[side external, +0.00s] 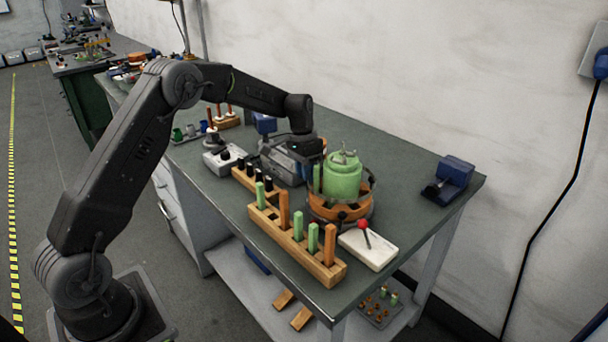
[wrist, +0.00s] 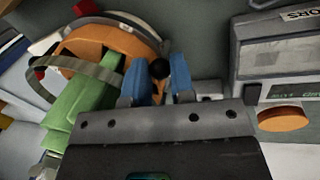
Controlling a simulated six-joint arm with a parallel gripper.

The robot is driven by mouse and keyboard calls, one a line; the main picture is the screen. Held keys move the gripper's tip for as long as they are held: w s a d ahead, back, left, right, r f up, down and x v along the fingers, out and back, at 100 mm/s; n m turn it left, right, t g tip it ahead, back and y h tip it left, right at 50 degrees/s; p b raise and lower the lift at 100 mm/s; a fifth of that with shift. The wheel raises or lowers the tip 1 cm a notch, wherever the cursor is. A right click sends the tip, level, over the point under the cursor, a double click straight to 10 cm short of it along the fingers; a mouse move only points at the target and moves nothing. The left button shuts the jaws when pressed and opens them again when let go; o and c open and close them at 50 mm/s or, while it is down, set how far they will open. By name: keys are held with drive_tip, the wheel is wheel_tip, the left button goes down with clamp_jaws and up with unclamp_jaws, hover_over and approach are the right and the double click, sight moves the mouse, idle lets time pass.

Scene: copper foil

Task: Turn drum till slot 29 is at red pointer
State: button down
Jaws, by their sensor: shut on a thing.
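The drum has a green upper body (side external: 343,178) above an orange band (side external: 326,208) with a dark metal rim, near the bench's right end. Its orange part also shows in the wrist view (wrist: 100,38). My gripper (wrist: 158,84) has its two blue fingers shut on a small black knob (wrist: 158,68) beside the orange drum. In the side view my gripper is at the drum's back left, and its fingertips are hidden. A red-tipped pointer (side external: 364,224) stands by a white block (side external: 368,249) at the drum's front. Slot numbers are too small to read.
A wooden rack (side external: 300,250) with green and orange pegs stands close in front of the drum. A grey box (side external: 284,160) is behind left. A blue-and-black device (side external: 453,176) sits at the right end. Bare bench lies between it and the drum.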

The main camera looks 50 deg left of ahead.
drive_tip(key=shift+w+a+r+m, duration=0.1)
drive_tip(key=shift+w+a+m, duration=0.1)
drive_tip(key=shift+w+m, duration=0.8)
drive_tip(key=shift+w+m+g, duration=0.4)
drive_tip(key=shift+w+m, duration=0.65)
drive_tip(key=shift+m, duration=0.15)
drive_tip(key=shift+w+d+m+y, duration=0.2)
drive_tip(key=shift+w+m+y, duration=0.1)
drive_tip(key=shift+w+m, duration=0.55)
drive_tip(key=shift+w+d+m+g, duration=0.35)
drive_tip(key=shift+w+m, duration=0.4)
drive_tip(key=shift+m, duration=0.4)
drive_tip(key=shift+w+d, duration=0.1)
drive_tip(key=c, duration=1)
unclamp_jaws()
